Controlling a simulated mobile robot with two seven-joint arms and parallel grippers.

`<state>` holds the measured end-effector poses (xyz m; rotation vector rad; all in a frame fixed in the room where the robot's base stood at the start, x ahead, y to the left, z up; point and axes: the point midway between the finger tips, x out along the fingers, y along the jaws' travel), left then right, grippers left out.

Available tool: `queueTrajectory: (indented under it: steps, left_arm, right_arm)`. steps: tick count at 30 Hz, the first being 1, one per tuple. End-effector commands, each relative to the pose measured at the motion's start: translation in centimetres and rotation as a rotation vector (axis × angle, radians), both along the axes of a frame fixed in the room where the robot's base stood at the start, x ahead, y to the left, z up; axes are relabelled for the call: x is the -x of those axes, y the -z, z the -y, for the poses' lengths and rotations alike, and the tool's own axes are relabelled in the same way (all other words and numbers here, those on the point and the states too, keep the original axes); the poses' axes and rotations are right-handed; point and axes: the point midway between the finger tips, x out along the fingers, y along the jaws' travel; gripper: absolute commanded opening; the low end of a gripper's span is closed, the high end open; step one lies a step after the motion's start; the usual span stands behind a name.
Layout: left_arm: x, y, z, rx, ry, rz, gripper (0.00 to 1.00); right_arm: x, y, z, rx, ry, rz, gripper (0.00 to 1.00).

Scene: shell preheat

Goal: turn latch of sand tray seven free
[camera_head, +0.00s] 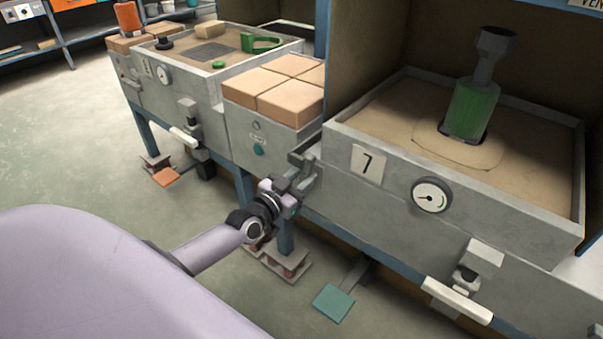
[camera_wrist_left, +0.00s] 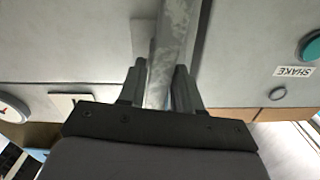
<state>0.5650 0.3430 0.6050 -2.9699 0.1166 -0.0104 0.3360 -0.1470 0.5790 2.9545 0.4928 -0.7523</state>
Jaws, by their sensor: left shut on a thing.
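Sand tray seven (camera_head: 455,170) is the grey box of sand on the right, with a "7" plate (camera_head: 368,163) and a round gauge (camera_head: 431,196) on its front. A grey metal latch (camera_head: 304,157) sticks out at its left front corner. My left gripper (camera_head: 301,180) reaches up to the latch. In the left wrist view the latch's worn bar (camera_wrist_left: 176,35) runs between the two fingers of my left gripper (camera_wrist_left: 158,88), which is shut on it. The far end of the bar is out of that view. My right gripper is not in view.
A green cylinder (camera_head: 470,111) with a dark top stands in tray seven's sand. Tan blocks (camera_head: 283,91) lie left of the tray, and another sand tray (camera_head: 190,88) stands further back. Below are a white-handled lever (camera_head: 457,299) and a teal pedal (camera_head: 334,302). Floor is open at left.

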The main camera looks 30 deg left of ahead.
Motion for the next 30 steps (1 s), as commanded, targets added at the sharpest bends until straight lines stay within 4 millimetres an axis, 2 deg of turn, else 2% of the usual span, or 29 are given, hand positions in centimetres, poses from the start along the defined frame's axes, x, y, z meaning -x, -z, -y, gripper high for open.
queueTrajectory:
  steps: [15,30]
  left_arm:
    - [0.1,0.2,0.8,-0.479,0.000,0.035,0.00]
    - [0.2,1.0,1.3,-0.952,0.001,0.074,0.00]
  right_arm:
    - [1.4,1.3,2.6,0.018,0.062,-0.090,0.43]
    - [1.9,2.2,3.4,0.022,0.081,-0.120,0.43]
